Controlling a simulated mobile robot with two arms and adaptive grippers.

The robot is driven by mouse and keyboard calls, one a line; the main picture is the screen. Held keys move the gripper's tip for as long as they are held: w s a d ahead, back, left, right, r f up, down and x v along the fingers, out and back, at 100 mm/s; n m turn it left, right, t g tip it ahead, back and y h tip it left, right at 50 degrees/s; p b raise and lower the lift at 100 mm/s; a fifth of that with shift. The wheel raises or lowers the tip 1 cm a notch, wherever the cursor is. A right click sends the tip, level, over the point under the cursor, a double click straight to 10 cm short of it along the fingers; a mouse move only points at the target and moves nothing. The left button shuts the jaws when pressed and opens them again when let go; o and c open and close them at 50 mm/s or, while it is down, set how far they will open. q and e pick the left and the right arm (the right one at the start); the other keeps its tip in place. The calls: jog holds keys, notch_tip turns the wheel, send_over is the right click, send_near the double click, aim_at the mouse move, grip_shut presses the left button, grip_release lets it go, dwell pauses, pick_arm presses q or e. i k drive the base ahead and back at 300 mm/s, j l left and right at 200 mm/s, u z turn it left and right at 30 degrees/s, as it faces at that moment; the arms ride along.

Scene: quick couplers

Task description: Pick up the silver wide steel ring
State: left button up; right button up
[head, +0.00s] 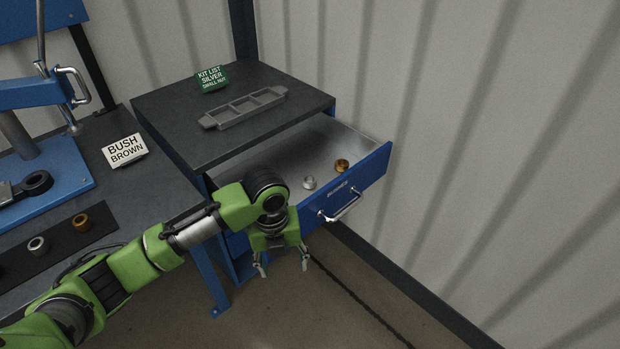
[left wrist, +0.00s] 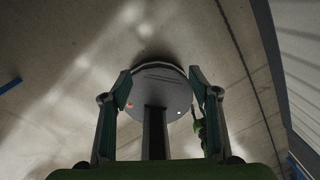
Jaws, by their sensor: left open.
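A silver ring (head: 309,183) lies in the open drawer, towards its front. Another silver ring (head: 38,246) sits on the dark mat on the left bench. I cannot tell from their size which is the wide steel one. My left gripper (head: 283,266) is open and empty, pointing down in front of the drawer and below its front panel, apart from both rings. In the left wrist view its open fingers (left wrist: 160,88) stand over the floor, with no ring between them. My right gripper is not in view.
The blue-fronted drawer (head: 376,172) is pulled out and also holds a brown-gold ring (head: 342,165). A grey tray (head: 225,117) and green kit sign (head: 211,79) are on the cabinet top. A blue press (head: 62,178), "BUSH BROWN" sign (head: 125,150) and copper ring (head: 81,222) are left.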

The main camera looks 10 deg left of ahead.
aim_at(308, 185)
jog(key=i, duration=1.45)
